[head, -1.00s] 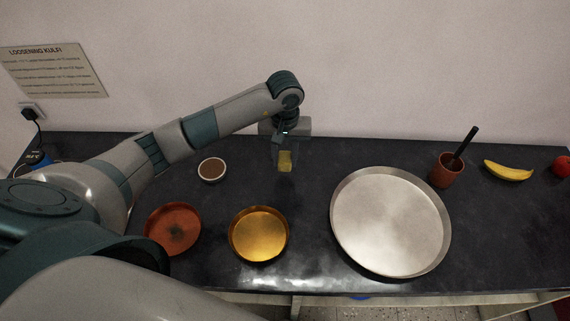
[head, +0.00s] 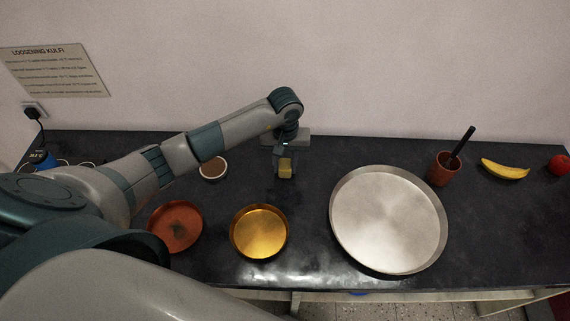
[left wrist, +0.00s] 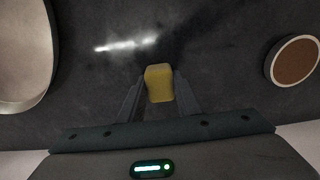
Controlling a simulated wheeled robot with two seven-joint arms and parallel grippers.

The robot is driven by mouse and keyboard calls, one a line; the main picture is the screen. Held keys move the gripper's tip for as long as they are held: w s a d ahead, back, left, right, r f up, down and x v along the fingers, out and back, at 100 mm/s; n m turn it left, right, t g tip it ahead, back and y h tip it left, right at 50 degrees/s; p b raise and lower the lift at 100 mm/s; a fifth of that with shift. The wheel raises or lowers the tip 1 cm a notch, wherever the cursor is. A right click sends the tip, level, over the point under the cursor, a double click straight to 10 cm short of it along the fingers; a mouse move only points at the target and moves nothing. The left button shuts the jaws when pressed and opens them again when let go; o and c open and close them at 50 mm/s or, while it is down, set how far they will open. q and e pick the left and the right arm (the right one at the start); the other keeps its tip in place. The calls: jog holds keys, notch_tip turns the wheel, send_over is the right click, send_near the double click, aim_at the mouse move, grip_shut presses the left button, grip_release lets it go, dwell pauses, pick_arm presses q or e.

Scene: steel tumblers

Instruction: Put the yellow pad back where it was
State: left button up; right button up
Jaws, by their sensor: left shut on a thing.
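The yellow pad (head: 285,167) is a small yellow block between the fingers of my left gripper (head: 285,172). My left gripper is shut on it, over the dark counter behind the brass pan. In the left wrist view the pad (left wrist: 159,83) sits between the two fingertips (left wrist: 160,90), with the dark counter beyond it. I cannot tell whether the pad touches the counter. My right gripper is not in view.
The dark counter (head: 310,220) carries a rust-red dish (head: 176,226), a brass pan (head: 259,231), a small brown-filled bowl (head: 212,169) and a large steel tray (head: 388,219). A clay cup (head: 441,170), banana (head: 505,169) and red fruit (head: 559,165) stand right.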

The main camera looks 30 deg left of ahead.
aim_at(285, 164)
pick_arm(q)
jog(key=o, duration=0.9)
jog(key=shift+r+p, duration=0.15)
jog(key=shift+p, duration=0.15)
jog(key=shift+r, duration=0.15)
jog(key=shift+r+b, duration=2.45)
jog(key=shift+r, duration=3.35)
